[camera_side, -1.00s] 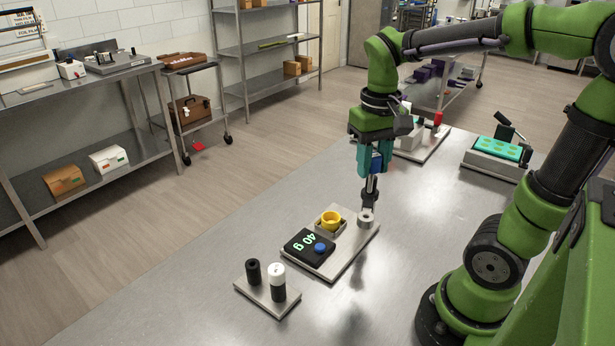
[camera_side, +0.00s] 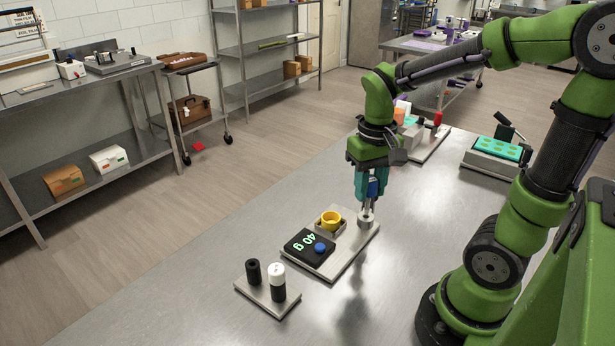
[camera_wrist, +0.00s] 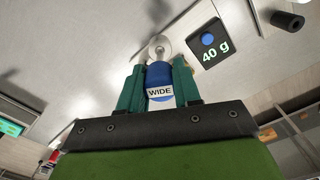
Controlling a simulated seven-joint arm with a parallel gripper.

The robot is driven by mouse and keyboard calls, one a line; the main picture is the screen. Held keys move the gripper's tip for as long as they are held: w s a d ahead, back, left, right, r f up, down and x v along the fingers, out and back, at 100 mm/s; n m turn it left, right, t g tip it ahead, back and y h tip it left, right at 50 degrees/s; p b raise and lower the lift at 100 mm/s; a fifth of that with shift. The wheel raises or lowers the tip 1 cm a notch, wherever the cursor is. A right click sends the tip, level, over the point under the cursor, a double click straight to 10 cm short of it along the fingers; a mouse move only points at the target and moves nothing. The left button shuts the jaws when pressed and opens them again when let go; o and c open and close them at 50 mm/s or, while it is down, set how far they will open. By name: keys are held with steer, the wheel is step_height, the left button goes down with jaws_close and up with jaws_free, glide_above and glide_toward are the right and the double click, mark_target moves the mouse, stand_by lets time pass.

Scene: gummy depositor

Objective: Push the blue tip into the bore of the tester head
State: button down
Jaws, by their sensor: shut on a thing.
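My gripper (camera_side: 368,196) points straight down over the far right corner of the scale plate (camera_side: 345,256). Its teal fingers are shut on the blue tip, a blue piece with a white band marked "WIDE" that shows in the wrist view (camera_wrist: 159,76). The tester head (camera_side: 366,219), a short round grey cylinder, stands on the plate directly under the gripper. In the wrist view the head (camera_wrist: 160,44) lies just beyond the blue end, in line with it. The lower end of the held piece meets the head's top; the bore is hidden, so I cannot tell how deep it sits.
A yellow cup (camera_side: 330,221) in a holder and a black scale (camera_side: 308,249) reading "40 g" share the plate. A small stand (camera_side: 266,297) bears a black cylinder and a white-capped one. A teal mould (camera_side: 498,148) stands at the back right.

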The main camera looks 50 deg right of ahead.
mark_target(367, 213)
steer(key=shift+f, duration=0.1)
steer(key=shift+f, duration=2.95)
stand_by(0.5)
steer(key=shift+r, duration=3)
steer(key=shift+f, duration=0.1)
steer(key=shift+f, duration=2.9)
